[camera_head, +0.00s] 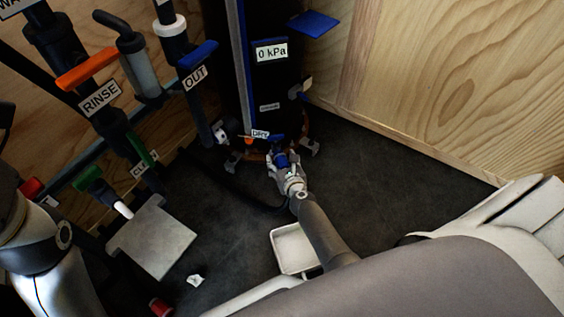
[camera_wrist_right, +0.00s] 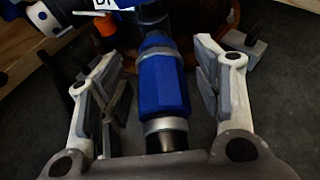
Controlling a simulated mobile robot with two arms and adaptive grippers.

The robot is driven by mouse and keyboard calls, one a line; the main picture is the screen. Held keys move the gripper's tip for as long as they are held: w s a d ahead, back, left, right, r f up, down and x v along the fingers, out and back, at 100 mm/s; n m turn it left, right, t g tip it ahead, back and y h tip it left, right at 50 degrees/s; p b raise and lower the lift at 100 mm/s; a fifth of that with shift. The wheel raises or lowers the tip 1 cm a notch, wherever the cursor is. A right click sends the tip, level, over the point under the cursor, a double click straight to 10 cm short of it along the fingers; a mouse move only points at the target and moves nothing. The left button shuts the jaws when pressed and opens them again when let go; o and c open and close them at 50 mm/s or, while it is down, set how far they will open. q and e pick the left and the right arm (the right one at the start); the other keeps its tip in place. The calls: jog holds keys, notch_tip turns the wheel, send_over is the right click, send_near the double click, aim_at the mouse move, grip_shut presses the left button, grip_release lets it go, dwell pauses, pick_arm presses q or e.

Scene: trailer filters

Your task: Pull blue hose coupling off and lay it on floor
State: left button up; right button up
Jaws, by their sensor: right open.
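The blue hose coupling (camera_wrist_right: 162,88) sits at the low front of the black tank, with metal rings and a black hose end. In the right wrist view it lies between the two fingers of my right gripper (camera_wrist_right: 160,95), with gaps on both sides. In the head view my right gripper (camera_head: 283,165) is around the coupling (camera_head: 281,159), close to the floor (camera_head: 370,185). It is open. My left arm shows at the left edge of the head view, but its gripper is not visible.
The black tank (camera_head: 275,85) carries a "0 kPa" display. A white tray (camera_head: 293,250) lies beside my right arm. Pipes with orange, blue and green handles line the left wall. Floor right of the tank is clear.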

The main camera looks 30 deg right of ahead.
jog(key=shift+c, duration=0.4)
dwell(0.4)
grip_shut()
jog(key=s+a, duration=0.1)
jog(key=s, duration=0.5)
dwell(1.2)
jog(key=shift+a, duration=0.15)
